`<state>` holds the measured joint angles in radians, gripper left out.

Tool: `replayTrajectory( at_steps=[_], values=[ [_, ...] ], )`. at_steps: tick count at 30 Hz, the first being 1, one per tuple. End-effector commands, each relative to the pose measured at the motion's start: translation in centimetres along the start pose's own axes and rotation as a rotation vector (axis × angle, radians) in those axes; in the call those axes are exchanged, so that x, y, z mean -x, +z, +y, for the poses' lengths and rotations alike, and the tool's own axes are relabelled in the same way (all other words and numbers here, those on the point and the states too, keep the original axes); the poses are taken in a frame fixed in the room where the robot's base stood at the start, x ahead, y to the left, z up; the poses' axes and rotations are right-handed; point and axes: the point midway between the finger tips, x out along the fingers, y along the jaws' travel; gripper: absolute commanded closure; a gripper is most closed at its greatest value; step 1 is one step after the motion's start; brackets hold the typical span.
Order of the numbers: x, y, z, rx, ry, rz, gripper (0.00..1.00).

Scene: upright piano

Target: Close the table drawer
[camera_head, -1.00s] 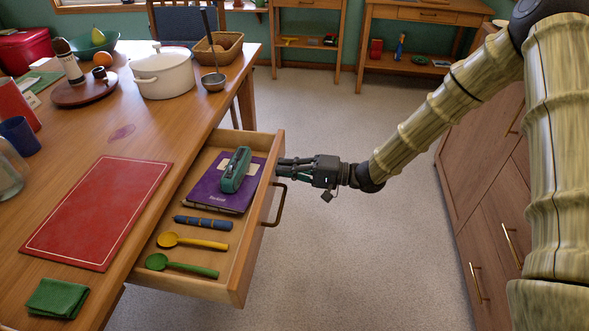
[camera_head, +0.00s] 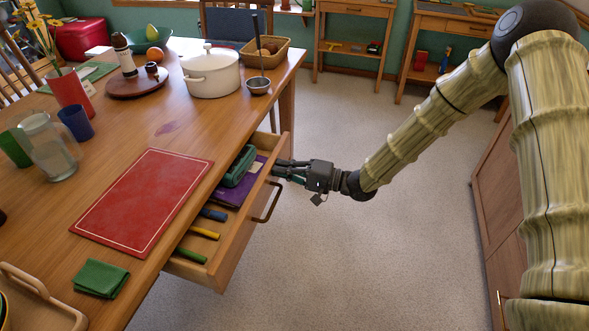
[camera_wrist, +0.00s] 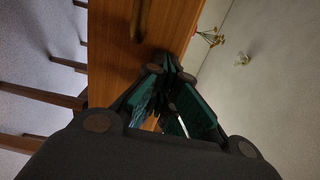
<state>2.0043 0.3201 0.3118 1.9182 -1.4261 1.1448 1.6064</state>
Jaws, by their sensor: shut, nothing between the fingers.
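The wooden table drawer (camera_head: 232,247) is partly open and sticks out from the right side of the table (camera_head: 182,268). A dark handle (camera_head: 268,205) is on its front. My gripper (camera_head: 277,169) is shut and empty, with its fingertips at the drawer front's outer face near its far end, beyond the handle. In the wrist view the shut fingers (camera_wrist: 168,68) point at the wooden front (camera_wrist: 115,55), seemingly touching it. Inside the drawer are a purple book (camera_head: 232,193), a teal object (camera_head: 238,166), a blue item (camera_head: 213,214) and yellow and green handles, partly hidden under the tabletop.
The tabletop holds a red mat (camera_head: 145,200), a green cloth (camera_head: 101,278), a white pot (camera_head: 211,74), a ladle (camera_head: 258,85), a glass jug (camera_head: 48,150) and cups. A wooden cabinet (camera_head: 497,215) stands at right. The floor (camera_head: 370,235) between is clear.

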Motion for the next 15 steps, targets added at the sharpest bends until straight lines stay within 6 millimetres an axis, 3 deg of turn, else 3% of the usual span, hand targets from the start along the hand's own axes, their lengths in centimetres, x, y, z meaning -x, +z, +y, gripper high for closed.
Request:
replayTrajectory(
  at_steps=[9, 15],
  values=[
    [-6.8, -0.3, 0.1, 0.000, 0.000, 0.009, 1.00],
    [-9.7, -0.3, 0.1, 0.000, 0.001, 0.010, 1.00]
  ],
)
